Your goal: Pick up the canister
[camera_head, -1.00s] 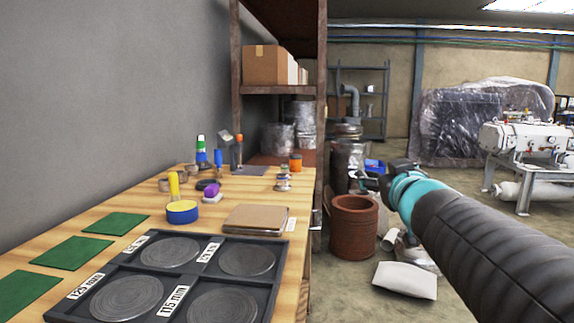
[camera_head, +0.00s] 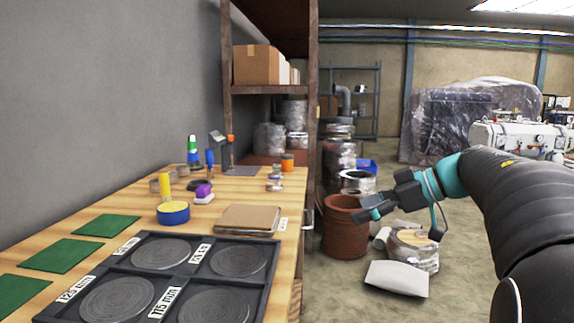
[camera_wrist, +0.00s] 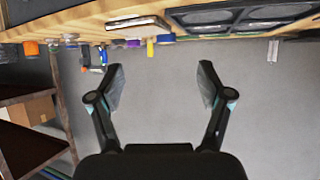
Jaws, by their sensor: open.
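A small silver canister (camera_head: 274,180) stands upright on the wooden workbench, near its right edge. An orange container (camera_head: 287,162) stands just behind it; the orange container also shows at the upper left of the wrist view (camera_wrist: 31,48). I cannot tell for sure which of the two is the task's canister. My gripper (camera_head: 369,208) is to the right of the bench, over the floor by a brown pot, well apart from both. In the wrist view my gripper (camera_wrist: 161,76) has its two fingers spread wide with nothing between them.
The workbench (camera_head: 112,263) holds a black tray (camera_head: 175,242) with round discs, green sheets, a brown stack (camera_head: 248,219) and a blue-yellow roll (camera_head: 173,213). A tall shelf (camera_head: 313,120) stands behind its right end. A brown pot (camera_head: 345,245) and a wrapped drum stand on the floor.

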